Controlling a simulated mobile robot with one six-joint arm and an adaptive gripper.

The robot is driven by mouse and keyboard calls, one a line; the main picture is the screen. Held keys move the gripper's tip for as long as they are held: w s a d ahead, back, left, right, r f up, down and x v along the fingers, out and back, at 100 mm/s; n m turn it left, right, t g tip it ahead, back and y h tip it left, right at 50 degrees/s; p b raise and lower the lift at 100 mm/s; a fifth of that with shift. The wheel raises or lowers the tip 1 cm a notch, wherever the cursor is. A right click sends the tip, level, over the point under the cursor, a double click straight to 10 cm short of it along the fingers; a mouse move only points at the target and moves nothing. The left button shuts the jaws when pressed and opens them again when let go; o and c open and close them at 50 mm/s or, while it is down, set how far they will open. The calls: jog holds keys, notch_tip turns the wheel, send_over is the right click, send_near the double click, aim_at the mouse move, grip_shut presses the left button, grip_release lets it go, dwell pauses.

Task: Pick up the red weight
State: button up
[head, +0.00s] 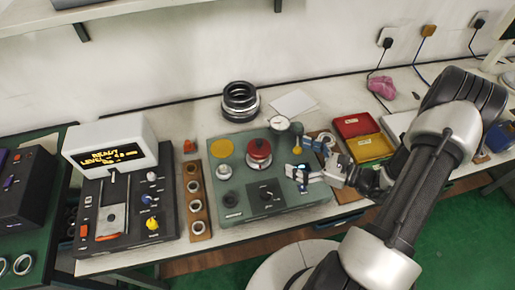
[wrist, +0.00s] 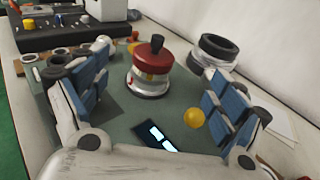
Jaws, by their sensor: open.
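The red weight (head: 259,149) has a black knob on top and sits on a silver ring stand on the green test panel (head: 290,208). In the wrist view the red weight (wrist: 152,58) stands upright ahead of my gripper, between the lines of its two fingers but beyond the tips. My gripper (head: 305,172) is over the right part of the panel, to the right of the weight and apart from it. In the wrist view my gripper (wrist: 160,90) shows blue-padded fingers spread wide with nothing between them.
A stack of dark rings (head: 240,100) stands behind the panel. A dial gauge (head: 280,123) rises close to my gripper. A wooden strip with rings (head: 195,205) and a display machine (head: 112,155) stand left. Red and yellow trays (head: 370,147) lie right.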

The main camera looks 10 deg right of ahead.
aim_at(262, 144)
jog(key=b+x, duration=0.2)
jog(key=x, duration=1.2)
jog(key=shift+s+a+b, duration=0.1)
jog(key=shift+a+b, duration=0.15)
jog(key=shift+b, duration=0.15)
jog(key=shift+c, duration=0.3)
jog(key=shift+r, duration=0.1)
jog(key=c, duration=1.6)
